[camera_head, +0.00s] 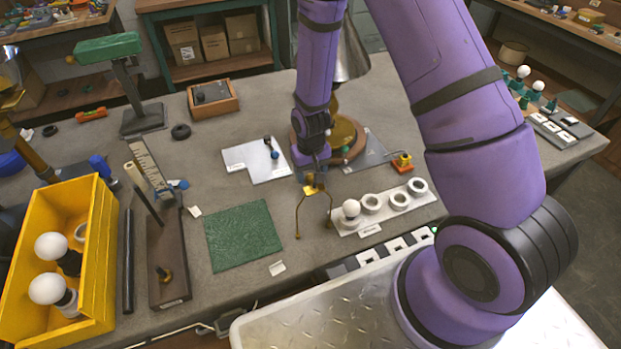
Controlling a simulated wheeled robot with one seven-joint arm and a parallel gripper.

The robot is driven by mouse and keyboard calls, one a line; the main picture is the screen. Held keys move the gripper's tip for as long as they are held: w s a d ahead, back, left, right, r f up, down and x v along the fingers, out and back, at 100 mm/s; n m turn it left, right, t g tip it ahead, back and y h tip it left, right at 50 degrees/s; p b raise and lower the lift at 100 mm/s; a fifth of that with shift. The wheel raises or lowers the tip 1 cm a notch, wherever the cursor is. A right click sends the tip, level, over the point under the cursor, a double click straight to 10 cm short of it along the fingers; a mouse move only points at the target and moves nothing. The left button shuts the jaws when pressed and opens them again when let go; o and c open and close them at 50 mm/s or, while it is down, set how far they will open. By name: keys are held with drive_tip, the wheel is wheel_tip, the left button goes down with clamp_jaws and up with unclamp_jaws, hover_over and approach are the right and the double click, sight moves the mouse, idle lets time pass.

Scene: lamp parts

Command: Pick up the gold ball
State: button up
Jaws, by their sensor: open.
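My gripper (313,231) hangs over the middle of the bench, between the green mat and the white bulb holder. Its two thin gold-brown fingers are spread apart, with nothing seen between them. I cannot pick out the gold ball with certainty.
A green mat (243,236) lies left of my gripper. A white holder (385,208) with a white bulb (351,208) and several rings is close on the right. A yellow bin (97,265) with bulbs stands at left. A white plate (252,160) lies behind.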

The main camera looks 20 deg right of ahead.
drive_tip(key=shift+f, duration=1.05)
drive_tip(key=c, duration=1)
drive_tip(key=shift+o, duration=0.2)
drive_tip(key=shift+r, duration=0.1)
